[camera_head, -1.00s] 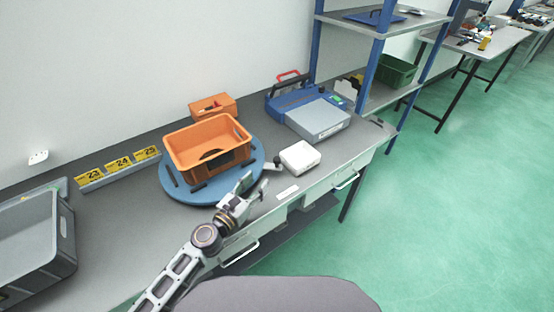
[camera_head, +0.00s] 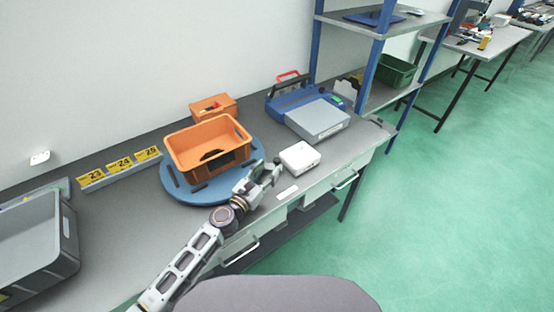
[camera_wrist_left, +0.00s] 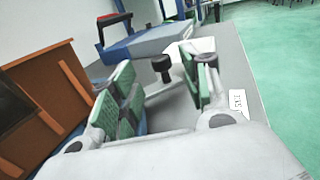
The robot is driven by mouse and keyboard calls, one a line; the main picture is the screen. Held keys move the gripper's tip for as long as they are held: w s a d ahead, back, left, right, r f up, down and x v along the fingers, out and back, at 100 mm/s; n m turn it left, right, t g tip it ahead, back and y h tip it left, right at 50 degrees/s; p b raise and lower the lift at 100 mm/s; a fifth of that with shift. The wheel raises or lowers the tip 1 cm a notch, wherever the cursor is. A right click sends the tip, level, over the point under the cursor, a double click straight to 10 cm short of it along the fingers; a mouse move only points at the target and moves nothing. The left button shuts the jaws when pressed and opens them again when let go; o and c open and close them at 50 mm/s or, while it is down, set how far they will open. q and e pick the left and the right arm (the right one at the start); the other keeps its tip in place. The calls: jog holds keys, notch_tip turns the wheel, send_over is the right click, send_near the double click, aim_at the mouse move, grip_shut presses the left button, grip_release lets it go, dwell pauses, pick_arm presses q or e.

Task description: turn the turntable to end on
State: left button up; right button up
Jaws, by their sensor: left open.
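The turntable (camera_head: 177,193) is a round blue disc on the grey bench, with an orange crate (camera_head: 205,148) on top. A dark round knob (camera_wrist_left: 161,64) on a grey arm shows in the left wrist view, ahead of and between my left gripper's fingers. My left gripper (camera_head: 266,174) is open at the turntable's right front edge; its green finger pads show in the left wrist view (camera_wrist_left: 158,98). The pads look apart from the knob. The gripper partly hides the disc's rim and the knob's arm in the head view. My right gripper is not in view.
A white box (camera_head: 299,157) lies just right of my left gripper. Behind it are a grey-and-blue case (camera_head: 318,118) and an orange box (camera_head: 213,107). A grey bin (camera_head: 35,250) stands at the left. Yellow number labels (camera_head: 120,164) line the back.

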aim_at(275, 162)
pick_arm(q)
jog(key=shift+x, duration=3.5)
grip_shut()
